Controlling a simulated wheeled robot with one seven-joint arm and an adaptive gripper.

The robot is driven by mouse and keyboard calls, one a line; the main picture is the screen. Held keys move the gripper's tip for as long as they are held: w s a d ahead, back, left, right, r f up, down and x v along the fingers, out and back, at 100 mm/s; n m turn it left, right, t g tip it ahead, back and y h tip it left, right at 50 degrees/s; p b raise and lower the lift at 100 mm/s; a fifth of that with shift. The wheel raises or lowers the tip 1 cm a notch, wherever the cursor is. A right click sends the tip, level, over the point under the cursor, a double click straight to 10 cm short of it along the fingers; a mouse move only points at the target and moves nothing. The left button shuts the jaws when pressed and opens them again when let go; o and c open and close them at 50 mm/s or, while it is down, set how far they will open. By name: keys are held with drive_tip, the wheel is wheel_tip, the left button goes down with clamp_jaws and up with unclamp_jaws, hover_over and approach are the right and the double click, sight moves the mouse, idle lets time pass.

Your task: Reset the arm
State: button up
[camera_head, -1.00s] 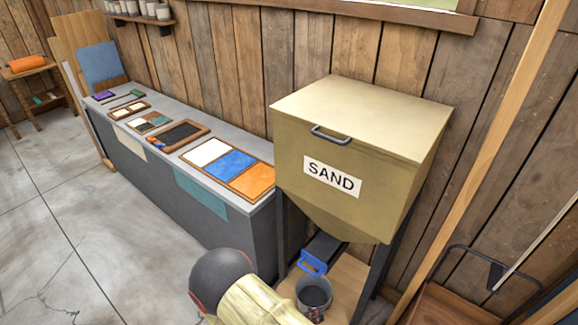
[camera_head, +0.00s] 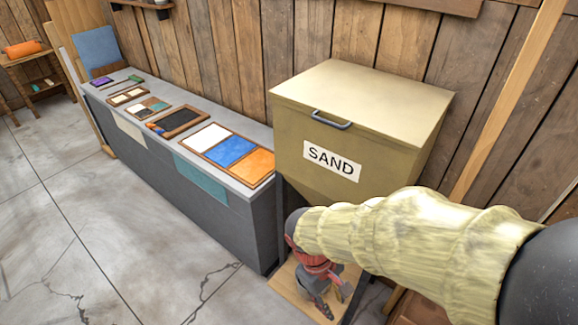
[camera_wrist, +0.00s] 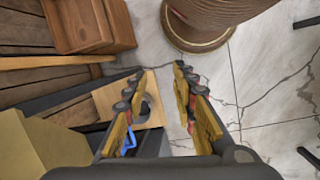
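My gripper (camera_head: 333,300) points down in front of the sand bin's stand, at the lower middle of the head view. In the wrist view its two fingers (camera_wrist: 158,74) are spread apart with nothing held between them. The tan sand bin (camera_head: 352,125), labelled SAND, has its lid closed. In the wrist view, part of a grey bucket (camera_wrist: 145,107) shows on the wooden base, partly behind the left finger. A blue handle (camera_wrist: 127,150) shows near it. My arm and gripper hide the bucket and the blue handle in the head view.
A long grey counter (camera_head: 225,212) with colour sample trays runs along the plank wall, left of the bin. A wooden box (camera_wrist: 90,25) and a round ribbed brown container (camera_wrist: 205,35) show in the wrist view. The concrete floor at left is clear.

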drive_tip(key=s+d+r+m+t+y, duration=0.1)
drive_tip(key=d+r+m+t, duration=0.2)
drive_tip(key=r, duration=0.6)
drive_tip(key=s+d+r+m+t+y, duration=0.2)
drive_tip(key=d+r+m+t, duration=0.1)
drive_tip(key=r, duration=0.7)
drive_tip(key=shift+s+d+m+t, duration=0.15)
drive_tip(key=shift+d+m+t, duration=0.25)
drive_tip(key=shift+d+m, duration=0.7)
